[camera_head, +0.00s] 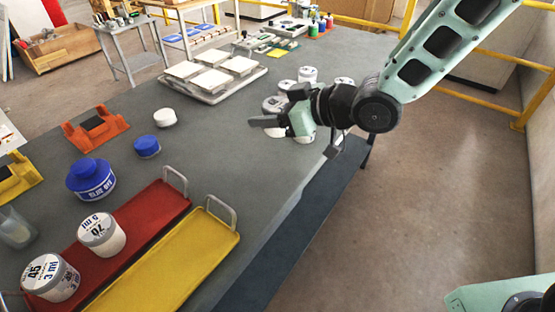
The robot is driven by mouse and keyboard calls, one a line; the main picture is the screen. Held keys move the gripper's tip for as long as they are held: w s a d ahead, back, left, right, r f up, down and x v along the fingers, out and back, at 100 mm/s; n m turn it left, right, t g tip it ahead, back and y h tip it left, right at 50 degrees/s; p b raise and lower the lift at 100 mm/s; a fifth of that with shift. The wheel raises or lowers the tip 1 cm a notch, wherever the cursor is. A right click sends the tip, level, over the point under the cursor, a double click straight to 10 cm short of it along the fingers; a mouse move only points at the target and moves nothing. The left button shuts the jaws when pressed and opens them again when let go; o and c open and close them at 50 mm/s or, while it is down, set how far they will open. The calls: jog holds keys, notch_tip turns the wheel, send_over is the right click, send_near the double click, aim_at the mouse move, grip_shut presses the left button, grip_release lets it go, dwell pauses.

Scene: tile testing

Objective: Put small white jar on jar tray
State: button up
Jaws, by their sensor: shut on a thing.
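My gripper (287,126) is at the right edge of the grey table, among a group of white jars. It is shut on what seems to be a small white jar (305,138); the gripper hides most of the grasp. Other white jars stand close behind it, including one at the back (308,73) and one beside the gripper (272,104). A red tray (150,215) with a metal handle lies at the front left and holds two labelled white jars (101,235). A yellow tray (180,262) beside it looks empty. I cannot tell which is the jar tray.
A blue jar (91,179), a blue lid-like piece (147,147), a small white round piece (165,117) and an orange holder (95,130) stand on the left. A tray of white tiles (212,75) lies farther back. The table middle is clear. Yellow rails (520,120) stand at right.

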aim_at(272, 162)
notch_tip(272, 162, down, 10)
jog(key=shift+r, duration=0.2)
dwell(0.4)
jog(key=shift+f+b, duration=0.25)
jog(key=shift+b, duration=0.15)
jog(key=o, duration=1)
jog(key=shift+o, duration=0.2)
jog(key=shift+r, duration=0.1)
